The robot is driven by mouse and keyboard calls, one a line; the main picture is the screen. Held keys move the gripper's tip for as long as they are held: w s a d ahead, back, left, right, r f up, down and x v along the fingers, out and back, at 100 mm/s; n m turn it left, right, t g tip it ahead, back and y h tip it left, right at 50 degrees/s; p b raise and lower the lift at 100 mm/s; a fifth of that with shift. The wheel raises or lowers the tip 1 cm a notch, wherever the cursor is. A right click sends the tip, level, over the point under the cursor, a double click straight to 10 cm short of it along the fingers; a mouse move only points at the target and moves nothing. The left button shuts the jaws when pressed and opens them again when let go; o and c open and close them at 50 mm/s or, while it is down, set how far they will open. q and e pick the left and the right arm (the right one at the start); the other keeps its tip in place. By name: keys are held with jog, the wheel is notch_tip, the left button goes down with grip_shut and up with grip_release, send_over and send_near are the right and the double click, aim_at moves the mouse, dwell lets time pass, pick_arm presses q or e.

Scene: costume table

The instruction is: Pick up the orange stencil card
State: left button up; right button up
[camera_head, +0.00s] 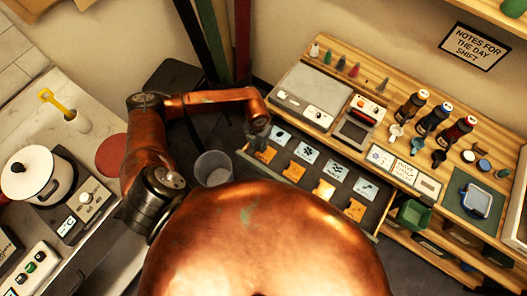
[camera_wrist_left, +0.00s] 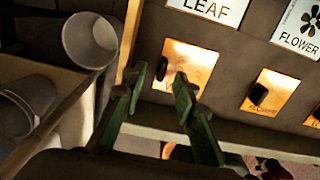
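Several orange stencil cards lie in the near row of an open drawer (camera_head: 310,192). The leftmost orange card (camera_head: 265,154) is just below my left gripper (camera_head: 257,140). In the left wrist view this orange card (camera_wrist_left: 198,64) lies flat and has a dark knob (camera_wrist_left: 179,80) on it. My left gripper (camera_wrist_left: 160,82) is open and empty there, with the knob between or just beyond its fingertips. I cannot tell the height of the fingers above the card. A second orange card (camera_wrist_left: 272,94) with a dark knob lies to the right. My right gripper is not in view.
Pale cards marked LEAF (camera_wrist_left: 212,8) and FLOWER (camera_wrist_left: 300,30) form the row behind. A grey bin (camera_head: 213,168) stands left of the drawer. Bottles (camera_head: 433,121) and small tools stand on the wooden table above. A white pot (camera_head: 37,174) sits on the left counter.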

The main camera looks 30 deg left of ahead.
pick_arm(q)
jog(key=shift+f, duration=0.95)
jog(key=shift+c, duration=0.7)
grip_shut()
jog(key=shift+r, duration=0.2)
